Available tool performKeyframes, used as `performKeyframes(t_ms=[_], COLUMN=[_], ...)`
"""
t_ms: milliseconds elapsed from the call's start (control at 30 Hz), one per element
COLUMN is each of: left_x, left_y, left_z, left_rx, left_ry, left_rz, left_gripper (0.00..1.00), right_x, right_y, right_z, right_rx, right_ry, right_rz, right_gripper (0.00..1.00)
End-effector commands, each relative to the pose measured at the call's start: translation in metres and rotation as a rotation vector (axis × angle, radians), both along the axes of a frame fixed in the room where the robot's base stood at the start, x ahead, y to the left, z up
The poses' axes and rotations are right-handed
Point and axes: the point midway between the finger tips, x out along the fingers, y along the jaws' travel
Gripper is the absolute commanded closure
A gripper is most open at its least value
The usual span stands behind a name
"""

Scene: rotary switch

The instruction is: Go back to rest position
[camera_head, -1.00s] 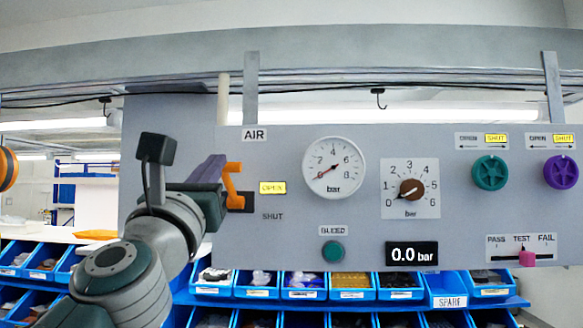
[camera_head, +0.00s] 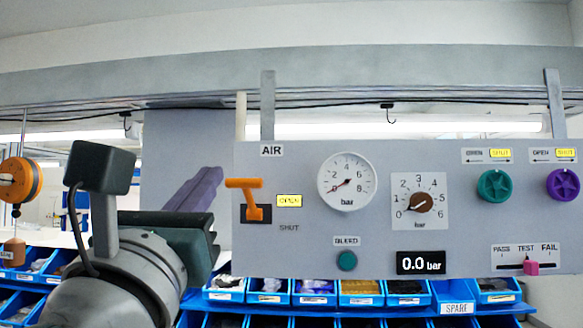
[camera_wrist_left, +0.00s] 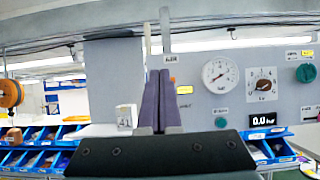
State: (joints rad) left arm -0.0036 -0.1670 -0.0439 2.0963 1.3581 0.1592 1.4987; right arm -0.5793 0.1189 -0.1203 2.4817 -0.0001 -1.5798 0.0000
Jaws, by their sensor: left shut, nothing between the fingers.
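My left gripper (camera_head: 217,173) has purple fingers pressed together and empty. It is left of the grey panel (camera_head: 310,245), apart from the orange AIR lever (camera_head: 255,198). The lever points up, beside the yellow-lit OPEN label (camera_head: 289,201); SHUT below is unlit. In the left wrist view, the shut fingers (camera_wrist_left: 160,75) point ahead at the panel's left edge and hide the lever. The dial gauge (camera_head: 346,182) has its needle at the low end. The brown knob (camera_head: 422,203) points near 0. The display (camera_head: 420,262) reads 0.0 bar. My right gripper is not seen.
Blue bins (camera_head: 361,299) of parts line the shelf below the panel. A green wheel (camera_head: 495,186) and a purple wheel (camera_head: 563,185) have SHUT lit. The pink slider (camera_head: 532,268) is near TEST. An orange reel (camera_head: 22,180) hangs at far left.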

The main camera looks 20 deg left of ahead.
Motion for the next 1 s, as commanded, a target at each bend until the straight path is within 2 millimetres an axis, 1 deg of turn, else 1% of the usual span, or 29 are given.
performKeyframes(t_ms=[33,167,600,667,733,767,833,867,900,967,1000], left_x=[-0.004,-0.007,-0.007,-0.008,-0.009,-0.010,-0.015,-0.018,-0.024,-0.037,-0.048], left_y=[-0.001,-0.002,-0.002,-0.005,-0.017,-0.025,-0.053,-0.067,-0.086,-0.112,-0.123], left_z=[0.001,0.001,0.001,0.001,-0.001,-0.004,-0.017,-0.027,-0.046,-0.085,-0.115], left_rx=[0.000,-0.001,0.001,0.034,0.152,0.238,0.520,0.673,0.895,1.258,1.501], left_ry=[0.001,0.000,0.000,0.006,0.027,0.043,0.091,0.115,0.148,0.195,0.219], left_rz=[0.000,0.000,0.000,-0.001,-0.007,-0.010,-0.024,-0.034,-0.054,-0.099,-0.142], left_gripper=[1.00,1.00,1.00,1.00,1.00,1.00,1.00,1.00,1.00,1.00,1.00], right_x=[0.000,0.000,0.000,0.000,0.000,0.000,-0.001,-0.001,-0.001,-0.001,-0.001], right_y=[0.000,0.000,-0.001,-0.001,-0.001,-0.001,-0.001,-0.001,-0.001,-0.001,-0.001], right_z=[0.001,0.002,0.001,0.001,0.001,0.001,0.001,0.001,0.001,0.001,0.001], right_rx=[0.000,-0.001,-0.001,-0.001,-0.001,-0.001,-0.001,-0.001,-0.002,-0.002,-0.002], right_ry=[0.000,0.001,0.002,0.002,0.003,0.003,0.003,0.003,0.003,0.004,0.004], right_rz=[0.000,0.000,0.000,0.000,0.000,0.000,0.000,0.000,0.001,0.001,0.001], right_gripper=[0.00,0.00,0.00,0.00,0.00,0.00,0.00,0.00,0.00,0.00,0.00])
